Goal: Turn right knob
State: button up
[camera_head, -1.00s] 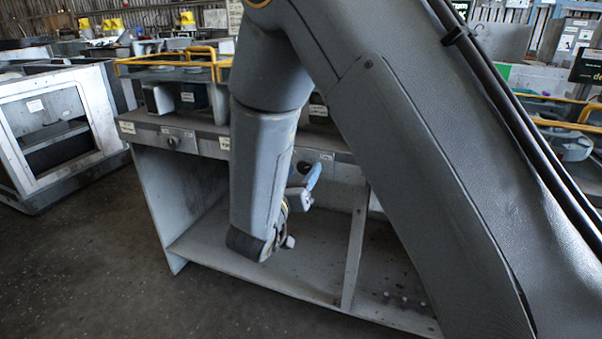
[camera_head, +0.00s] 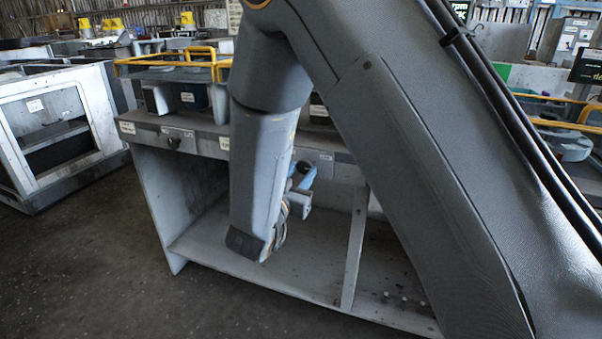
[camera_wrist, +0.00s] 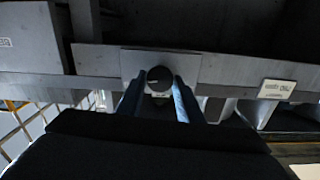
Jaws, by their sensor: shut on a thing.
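The right knob (camera_wrist: 159,78) is dark and round, on a light plate on the front rail of the bench. In the wrist view it sits between the two blue fingertips of my gripper (camera_wrist: 160,86), which is shut on it. In the head view my gripper (camera_head: 304,176) is at the front rail, partly behind my own forearm. The knob is mostly hidden there by the fingers. The other knob (camera_head: 173,142) shows at the left of the same rail.
The grey bench (camera_head: 155,195) has an open lower bay with a divider. Yellow rails (camera_head: 165,60) and dark boxes stand on top. A grey framed cabinet (camera_head: 95,110) stands at the left. The floor in front is clear.

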jog(key=shift+m, duration=1.7)
jog(key=o, duration=1.1)
jog(key=shift+c, duration=0.2)
jog(key=v, duration=0.8)
jog(key=shift+w+r, duration=0.1)
jog(key=shift+w, duration=0.05)
